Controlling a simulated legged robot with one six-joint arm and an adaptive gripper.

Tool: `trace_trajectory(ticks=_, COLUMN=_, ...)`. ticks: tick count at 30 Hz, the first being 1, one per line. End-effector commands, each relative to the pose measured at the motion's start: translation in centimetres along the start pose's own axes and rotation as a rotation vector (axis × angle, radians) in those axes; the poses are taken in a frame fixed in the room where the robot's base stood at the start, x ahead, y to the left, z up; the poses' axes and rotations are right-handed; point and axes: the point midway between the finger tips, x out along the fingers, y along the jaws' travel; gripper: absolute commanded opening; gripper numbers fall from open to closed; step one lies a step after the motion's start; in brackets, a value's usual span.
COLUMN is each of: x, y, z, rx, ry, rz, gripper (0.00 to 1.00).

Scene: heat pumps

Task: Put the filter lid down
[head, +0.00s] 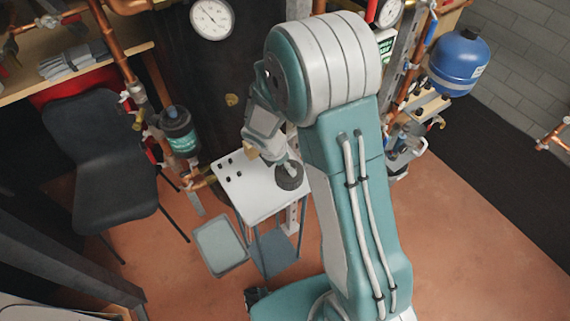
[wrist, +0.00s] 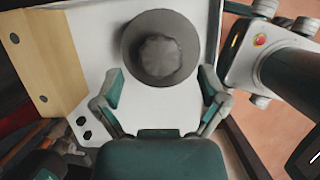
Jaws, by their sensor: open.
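The filter lid (wrist: 136,58) is a dark grey round disc with a raised lobed knob (wrist: 161,56) at its centre. It rests on the white table top, and the lid also shows in the head view (head: 289,177) near the table's right edge. My gripper (wrist: 161,81) is open in the wrist view, with one teal-padded finger on each side of the lid's near edge. The fingers do not grip the lid. In the head view my gripper is small and partly hidden by my wrist.
The white table (head: 247,203) has several small black nuts (head: 228,160) at its back left. A grey tray (head: 221,246) sits lower at the front left. A black chair (head: 100,160) stands left, and a black cylinder (head: 179,130) hangs on copper pipes. Floor at right is clear.

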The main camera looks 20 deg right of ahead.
Motion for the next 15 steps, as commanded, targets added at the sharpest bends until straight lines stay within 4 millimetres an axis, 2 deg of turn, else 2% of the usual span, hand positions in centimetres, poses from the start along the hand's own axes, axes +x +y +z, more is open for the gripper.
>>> trace_trajectory(ticks=9, x=-6.6, y=0.1, z=-0.1, rx=-0.001, ry=-0.001, rz=0.007, gripper=0.93)
trace_trajectory(ticks=15, x=-9.9, y=0.1, z=0.0, rx=0.000, ry=0.001, rz=0.005, gripper=0.93)
